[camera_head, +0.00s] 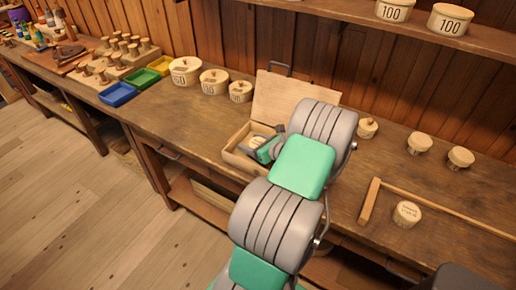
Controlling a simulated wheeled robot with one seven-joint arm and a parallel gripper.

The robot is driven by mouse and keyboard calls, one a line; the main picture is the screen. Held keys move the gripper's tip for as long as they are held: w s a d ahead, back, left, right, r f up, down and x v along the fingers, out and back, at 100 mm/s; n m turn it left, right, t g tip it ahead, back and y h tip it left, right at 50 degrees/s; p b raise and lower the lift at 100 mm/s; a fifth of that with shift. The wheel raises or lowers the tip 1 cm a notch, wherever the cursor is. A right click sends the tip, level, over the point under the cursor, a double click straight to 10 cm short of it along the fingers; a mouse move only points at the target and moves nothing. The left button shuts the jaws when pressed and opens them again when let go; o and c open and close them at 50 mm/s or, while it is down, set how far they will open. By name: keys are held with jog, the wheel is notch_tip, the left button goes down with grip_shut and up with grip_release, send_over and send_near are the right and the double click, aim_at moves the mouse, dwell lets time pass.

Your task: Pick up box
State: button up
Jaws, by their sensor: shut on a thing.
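An open wooden box (238,158) sits on the workbench with its lid (290,96) raised at the back. My gripper (260,142) is low at the box, between its front wall and the raised lid. It is shut on the box, but my wrist and arm hide the fingertips and the exact point of contact. My arm also covers the right part of the box. The box looks level and on the bench top; I see no clear gap under it.
Round lidded tubs (185,71) stand left of the box, beyond them coloured trays (117,94) and several spools. Right are small round lidded pots (419,143), a wooden L-shaped bar (370,201) and a round piece (407,214). A shelf (420,36) overhangs the back.

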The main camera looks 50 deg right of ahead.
jog(key=c, duration=0.6)
jog(key=shift+o, duration=0.2)
